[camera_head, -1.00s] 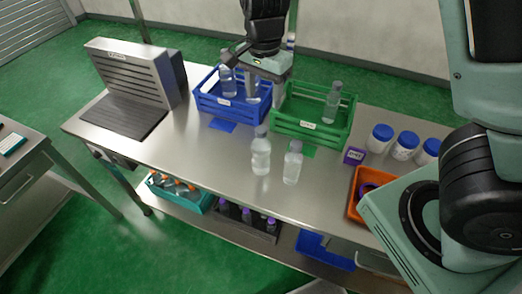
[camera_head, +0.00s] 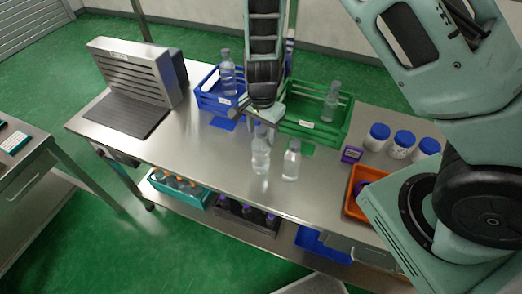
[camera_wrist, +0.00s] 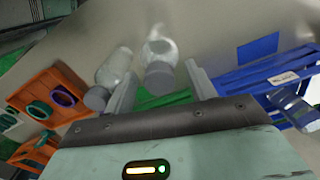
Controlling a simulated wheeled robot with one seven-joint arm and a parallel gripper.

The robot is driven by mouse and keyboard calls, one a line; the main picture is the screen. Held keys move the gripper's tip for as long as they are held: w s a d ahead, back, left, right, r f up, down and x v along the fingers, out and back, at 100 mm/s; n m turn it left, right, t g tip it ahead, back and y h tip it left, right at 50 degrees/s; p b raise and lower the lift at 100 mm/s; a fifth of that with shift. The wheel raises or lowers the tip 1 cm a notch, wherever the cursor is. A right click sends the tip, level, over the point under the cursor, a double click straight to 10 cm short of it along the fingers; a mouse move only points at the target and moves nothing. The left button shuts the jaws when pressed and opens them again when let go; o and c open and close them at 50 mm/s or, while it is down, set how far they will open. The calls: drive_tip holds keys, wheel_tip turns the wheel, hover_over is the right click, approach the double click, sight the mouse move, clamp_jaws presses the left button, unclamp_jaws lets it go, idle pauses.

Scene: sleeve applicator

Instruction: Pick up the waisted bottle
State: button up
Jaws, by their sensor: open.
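The waisted bottle (camera_head: 260,156), clear with a narrowed middle, stands upright on the steel table. In the wrist view it (camera_wrist: 160,52) shows with its grey cap (camera_wrist: 158,74) between the finger lines. My gripper (camera_head: 260,114) is open and empty, just above and behind the bottle's cap in the head view. In the wrist view the two fingers (camera_wrist: 161,88) are spread apart. Whether they touch the bottle cannot be told. A second clear bottle (camera_head: 291,162) with straighter sides stands close to its right; in the wrist view it (camera_wrist: 115,70) lies left of the waisted one.
A blue crate (camera_head: 207,100) and a green crate (camera_head: 325,134) holding bottles stand behind. White jars (camera_head: 403,144) with blue lids, a purple block (camera_head: 351,154) and an orange tray (camera_head: 352,204) are at right. A grey slatted stand (camera_head: 128,68) is at left. The front-left tabletop is clear.

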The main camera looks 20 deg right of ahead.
clamp_jaws()
drive_tip(key=shift+r, duration=0.1)
idle(0.3)
